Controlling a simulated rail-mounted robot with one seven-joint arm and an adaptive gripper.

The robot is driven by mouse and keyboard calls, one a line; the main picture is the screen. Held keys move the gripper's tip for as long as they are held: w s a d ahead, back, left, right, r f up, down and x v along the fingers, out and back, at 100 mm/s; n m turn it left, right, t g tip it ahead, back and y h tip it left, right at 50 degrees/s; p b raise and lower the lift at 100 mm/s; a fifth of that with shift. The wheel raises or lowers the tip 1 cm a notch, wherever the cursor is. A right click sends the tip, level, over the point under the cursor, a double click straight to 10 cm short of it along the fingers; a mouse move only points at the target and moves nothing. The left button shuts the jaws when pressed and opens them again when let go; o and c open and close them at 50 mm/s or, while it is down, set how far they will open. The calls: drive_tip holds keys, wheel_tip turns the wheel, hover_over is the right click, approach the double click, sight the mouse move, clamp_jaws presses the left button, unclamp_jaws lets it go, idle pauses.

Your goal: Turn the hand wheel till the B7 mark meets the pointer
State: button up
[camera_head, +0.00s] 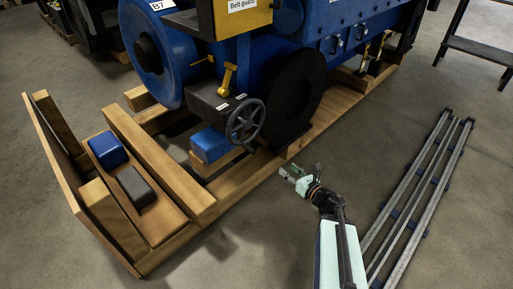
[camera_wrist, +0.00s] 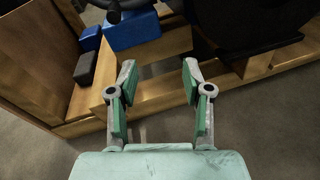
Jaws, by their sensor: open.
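The grey spoked hand wheel (camera_head: 245,121) stands at the front of the blue engine, beside a dark gearbox block (camera_head: 213,103). A label reading B7 (camera_head: 157,5) shows at the top edge of the head view, by the blue drum (camera_head: 154,52). I cannot make out a pointer for certain. My gripper (camera_head: 285,172) is in front of and below the hand wheel, apart from it. In the wrist view my gripper (camera_wrist: 158,72) has its fingers spread with nothing between them. The dark rim at the top of the wrist view (camera_wrist: 113,17) seems to be the hand wheel's lower part.
The engine rests on a timber skid (camera_head: 300,140). A blue block (camera_head: 210,145) sits under the gearbox. Blue (camera_head: 108,149) and black (camera_head: 136,187) boxes lie in the skid's left part. A floor rail (camera_head: 420,190) runs at right.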

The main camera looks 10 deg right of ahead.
drive_tip(key=s+a+r+n+y, duration=0.2)
drive_tip(key=a+r+n+y, duration=0.1)
drive_tip(key=a+n+y, duration=0.15)
drive_tip(key=b, duration=0.9)
approach(245, 145)
drive_tip(key=shift+n+h, duration=0.25)
drive_tip(key=shift+h, duration=0.2)
drive_tip(key=x, duration=0.8)
drive_tip(key=shift+f, duration=0.25)
clamp_jaws()
